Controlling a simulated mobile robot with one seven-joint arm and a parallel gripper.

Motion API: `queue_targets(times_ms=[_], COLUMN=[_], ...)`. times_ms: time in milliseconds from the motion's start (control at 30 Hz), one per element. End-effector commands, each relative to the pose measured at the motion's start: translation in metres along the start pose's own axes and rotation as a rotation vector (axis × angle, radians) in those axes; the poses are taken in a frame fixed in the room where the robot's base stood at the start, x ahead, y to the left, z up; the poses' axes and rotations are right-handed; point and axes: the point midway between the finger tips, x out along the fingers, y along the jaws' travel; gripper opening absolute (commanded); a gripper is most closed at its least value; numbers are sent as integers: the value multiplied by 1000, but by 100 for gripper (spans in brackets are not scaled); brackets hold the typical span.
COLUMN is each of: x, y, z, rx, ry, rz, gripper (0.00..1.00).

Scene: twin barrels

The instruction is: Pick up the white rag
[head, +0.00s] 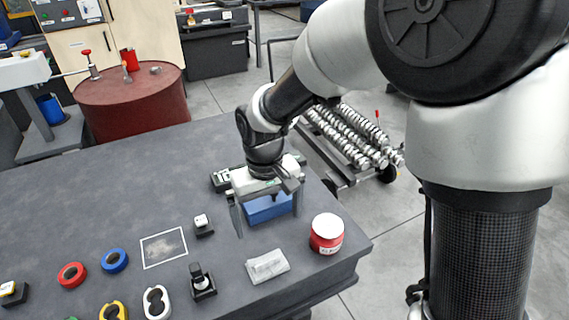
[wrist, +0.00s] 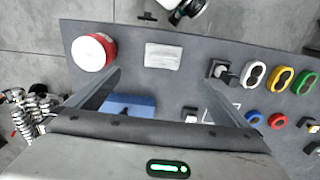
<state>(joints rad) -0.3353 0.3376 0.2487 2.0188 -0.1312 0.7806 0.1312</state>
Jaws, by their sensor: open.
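The white rag (head: 267,266) is a small folded cloth lying flat near the front edge of the grey table, left of a red jar with a white lid. It also shows in the wrist view (wrist: 162,56), beyond my fingertips and between their lines. My gripper (head: 266,214) is open and empty above the table, behind the rag in the head view, over a blue box. In the wrist view my gripper (wrist: 165,85) has its two fingers spread wide, with the blue box (wrist: 128,106) partly hidden below. Nothing touches the rag.
The red jar (head: 327,233) stands close right of the rag. A black device (head: 202,282) stands to its left, with a small switch (head: 203,225) behind. Coloured rings and a framed picture (head: 164,249) lie further left. The grey table (head: 110,190) is clear at the back left.

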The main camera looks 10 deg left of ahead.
Motion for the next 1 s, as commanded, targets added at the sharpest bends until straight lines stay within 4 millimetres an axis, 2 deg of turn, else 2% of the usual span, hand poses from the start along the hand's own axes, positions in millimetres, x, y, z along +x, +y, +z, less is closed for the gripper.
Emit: queue_targets(times_ms=[33, 133, 267, 600, 700, 933, 1000], x=[11, 22, 43, 116, 130, 145, 154], y=[-6, -11, -12, -12, -12, -12, -12], z=[-2, -3, -2, -1, -1, -2, -2], rx=[-11, -20, -22, -20, -21, -19, -18], ry=[-10, -20, -24, -23, -22, -20, -22], rz=[-6, -10, -11, -11, -10, -10, -10], gripper=[100, 100, 100, 100, 100, 100, 100])
